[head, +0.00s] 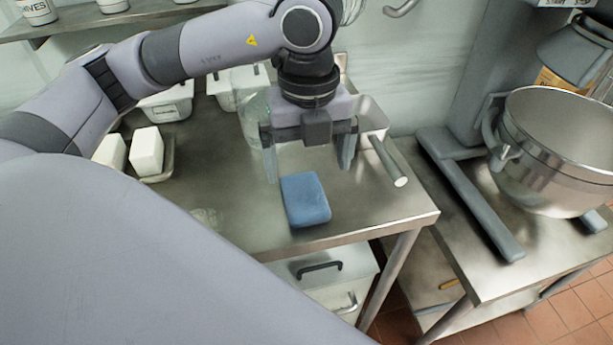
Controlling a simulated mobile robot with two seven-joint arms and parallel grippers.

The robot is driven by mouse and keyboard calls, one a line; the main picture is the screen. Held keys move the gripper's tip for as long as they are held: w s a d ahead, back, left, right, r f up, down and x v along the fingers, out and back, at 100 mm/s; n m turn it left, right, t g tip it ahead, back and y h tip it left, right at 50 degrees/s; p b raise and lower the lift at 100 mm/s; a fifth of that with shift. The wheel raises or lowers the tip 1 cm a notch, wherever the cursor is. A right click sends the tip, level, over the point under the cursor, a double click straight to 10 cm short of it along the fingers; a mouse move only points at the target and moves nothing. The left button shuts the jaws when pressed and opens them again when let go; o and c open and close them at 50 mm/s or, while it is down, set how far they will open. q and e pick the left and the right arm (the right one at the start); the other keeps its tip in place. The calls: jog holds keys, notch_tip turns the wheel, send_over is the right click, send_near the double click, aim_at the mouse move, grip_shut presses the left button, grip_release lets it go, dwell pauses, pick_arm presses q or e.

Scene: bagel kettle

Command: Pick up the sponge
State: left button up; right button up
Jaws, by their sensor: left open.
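The sponge (305,202) is a blue rounded block. It lies flat on the steel table (375,210), near the table's front right corner. My left gripper (309,176) points down just behind and above the sponge in the head view. Its two fingers are spread apart, with nothing visible between them. I cannot tell whether the fingertips touch the table. My right gripper is not in view.
A steel pan (370,115) with a handle stands right of my left gripper. White blocks (147,152) sit on a tray at the left, with lidded white containers (170,103) behind. A mixer bowl (555,150) stands on the right table. The table's front edge is close to the sponge.

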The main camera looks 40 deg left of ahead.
aim_at(304, 192)
pick_arm(q)
jog(key=shift+w+a+f, duration=0.1)
jog(key=shift+f, duration=0.3)
jog(key=f, duration=0.6)
jog(key=shift+a+f+p, duration=0.1)
jog(key=shift+a+p, duration=0.25)
jog(key=shift+a, duration=0.05)
jog(key=shift+w, duration=0.1)
jog(key=c, duration=1.1)
